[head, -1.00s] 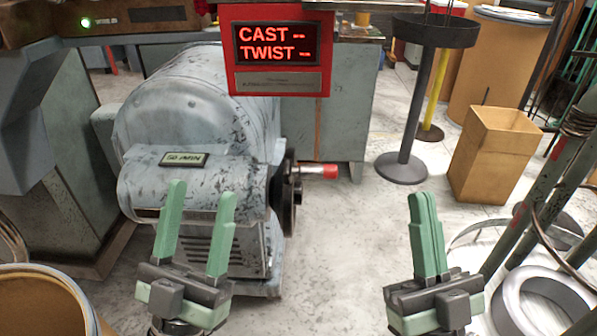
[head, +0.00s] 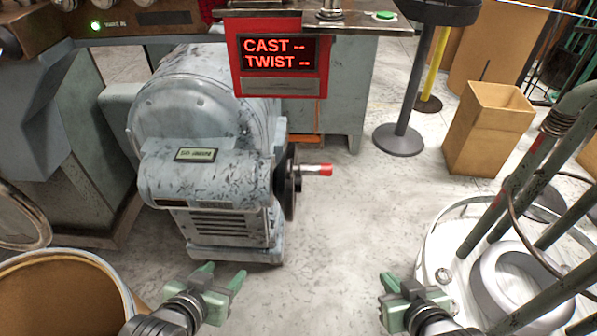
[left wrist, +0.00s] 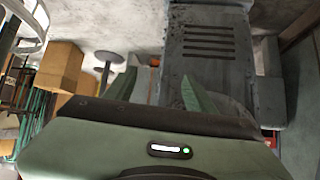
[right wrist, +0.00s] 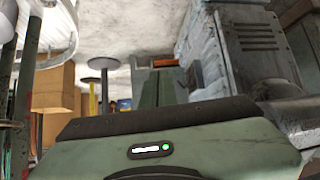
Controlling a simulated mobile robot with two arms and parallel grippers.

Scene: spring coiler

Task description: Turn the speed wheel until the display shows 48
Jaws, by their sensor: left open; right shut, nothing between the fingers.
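The speed wheel (head: 291,185) is a dark disc seen almost edge-on at the right side of the grey motor housing (head: 200,100). Its crank handle (head: 318,169) has a red tip and points right. A small display (head: 196,155) sits on the housing's front; its digits are too blurred to read. My left gripper (head: 222,273) is open and empty, below and in front of the housing. My right gripper (head: 388,285) is shut and empty over the floor, right of and below the wheel.
A red sign (head: 281,66) reading CAST and TWIST hangs above the housing. A round bin (head: 60,262) stands at lower left. A metal rack with a ring (head: 520,285) is at lower right. A cardboard box (head: 487,130) and post stand behind. Floor right of the wheel is clear.

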